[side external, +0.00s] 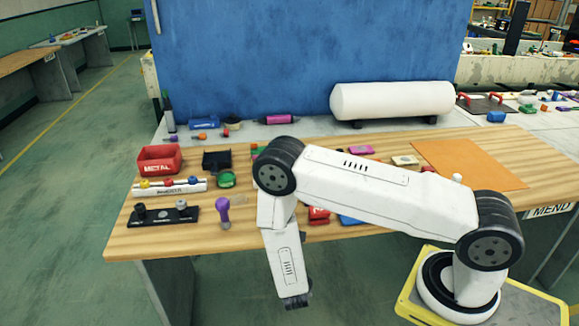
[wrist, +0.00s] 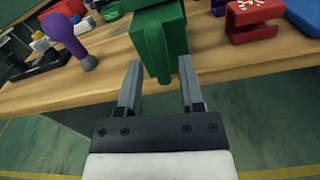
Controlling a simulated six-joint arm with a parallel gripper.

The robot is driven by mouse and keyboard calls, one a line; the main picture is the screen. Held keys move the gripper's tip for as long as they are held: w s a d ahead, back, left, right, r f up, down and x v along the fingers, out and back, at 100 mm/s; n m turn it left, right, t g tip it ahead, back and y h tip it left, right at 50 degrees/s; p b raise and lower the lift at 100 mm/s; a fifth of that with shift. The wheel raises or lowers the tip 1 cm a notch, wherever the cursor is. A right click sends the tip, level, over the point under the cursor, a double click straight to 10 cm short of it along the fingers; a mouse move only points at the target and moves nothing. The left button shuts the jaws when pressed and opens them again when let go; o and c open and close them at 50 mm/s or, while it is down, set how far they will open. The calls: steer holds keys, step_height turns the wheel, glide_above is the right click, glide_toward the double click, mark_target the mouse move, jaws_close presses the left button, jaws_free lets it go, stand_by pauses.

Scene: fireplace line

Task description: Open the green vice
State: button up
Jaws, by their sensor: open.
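The green vice (wrist: 172,30) stands at the table's front edge in the wrist view, cut off by the top of the picture. A green bar-like part (wrist: 154,52) of it hangs down toward me past the edge. My gripper (wrist: 159,66) is open, one finger on each side of the lower end of this part. I cannot tell whether either finger touches it. Whether the vice's jaws are apart is not visible. In the side external view my gripper (side external: 295,302) points down in front of the table, and my arm hides the vice.
A purple-handled tool (wrist: 65,38) stands left of the vice, and a red block (wrist: 250,18) and blue object (wrist: 304,14) lie to its right. The wooden table (side external: 130,242) holds a red METAL bin (side external: 160,168). An orange mat (side external: 468,165) lies at the right.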

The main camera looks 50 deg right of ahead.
steer(key=shift+w+d, duration=0.5)
steer(key=shift+d, duration=0.05)
steer(key=shift+c, duration=0.2)
jaws_close()
steer(key=shift+n, duration=0.3)
stand_by(1.1)
steer(key=shift+o, duration=0.2)
jaws_free()
